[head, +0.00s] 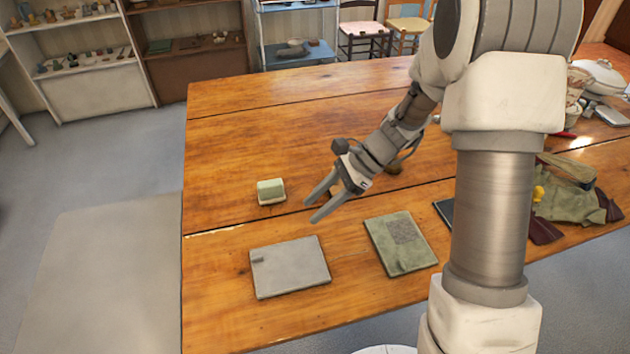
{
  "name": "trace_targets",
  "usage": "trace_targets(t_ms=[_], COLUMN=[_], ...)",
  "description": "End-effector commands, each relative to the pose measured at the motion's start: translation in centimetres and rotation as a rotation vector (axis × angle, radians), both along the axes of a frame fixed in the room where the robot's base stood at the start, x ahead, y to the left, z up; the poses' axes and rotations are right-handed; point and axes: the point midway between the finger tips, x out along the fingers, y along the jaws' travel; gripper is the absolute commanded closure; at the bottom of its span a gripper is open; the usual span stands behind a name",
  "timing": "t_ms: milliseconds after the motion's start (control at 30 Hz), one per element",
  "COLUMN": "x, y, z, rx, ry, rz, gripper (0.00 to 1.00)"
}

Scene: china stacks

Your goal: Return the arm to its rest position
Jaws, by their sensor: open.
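My arm reaches out over the wooden table (240,110) from the right. My gripper (310,212) is open, its two grey fingers spread apart and pointing to the lower left. I see nothing between the fingers. It appears to hover above the table, between a small pale green block-like item (271,191) on its left and a flat grey pad (289,268) below it in the picture. A green pad (400,243) with a darker patch lies to the lower right of the gripper.
Behind my arm, a dark flat item (444,211) shows partly. Green and maroon cloth (575,195) and a white lidded dish (600,76) lie on the right. Chairs (362,31) and shelves (85,60) stand beyond the table. The far left of the table is clear.

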Motion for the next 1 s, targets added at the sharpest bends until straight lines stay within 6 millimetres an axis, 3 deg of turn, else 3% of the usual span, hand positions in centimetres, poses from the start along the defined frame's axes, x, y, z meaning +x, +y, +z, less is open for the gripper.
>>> trace_targets(t_ms=[267,700,1000], x=[-0.3,-5.7,-10.3], y=[-0.1,-3.3,-6.3], z=[1.0,12.1,18.3], rx=[-0.012,-0.217,-0.418], ry=[-0.03,-0.448,-0.731], rz=[0.024,0.402,0.693], gripper=[0.52,0.52,0.52])
